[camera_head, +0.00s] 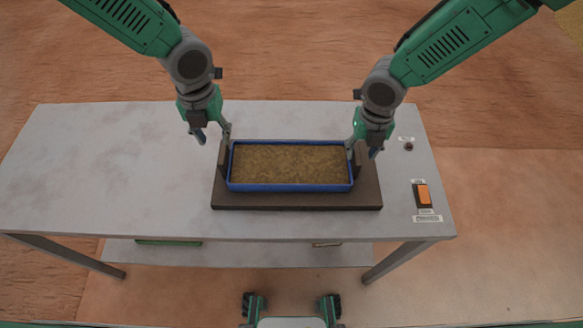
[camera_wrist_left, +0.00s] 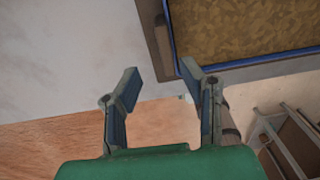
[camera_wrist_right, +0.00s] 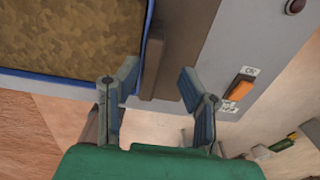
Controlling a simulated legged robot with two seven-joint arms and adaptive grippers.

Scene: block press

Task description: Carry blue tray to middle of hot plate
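The blue tray (camera_head: 290,187), filled with brown grainy material, sits on the dark hot plate (camera_head: 300,202), slightly left of its middle. A dark upright block stands at each short end of the tray; I cannot tell whether they are handles. My left gripper (camera_head: 213,134) is open at the left block (camera_head: 223,160); in the left wrist view this block (camera_wrist_left: 157,45) lies just beyond the gap between the fingers. My right gripper (camera_head: 362,150) is open at the right block (camera_head: 360,160); in the right wrist view this block (camera_wrist_right: 157,60) shows between the fingertips. Contact is unclear.
The grey table (camera_head: 100,165) is bare to the left of the plate. An orange switch (camera_head: 424,194) and a small dark knob (camera_head: 408,146), both with labels, are at the right edge. A lower shelf (camera_head: 270,254) runs below the table.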

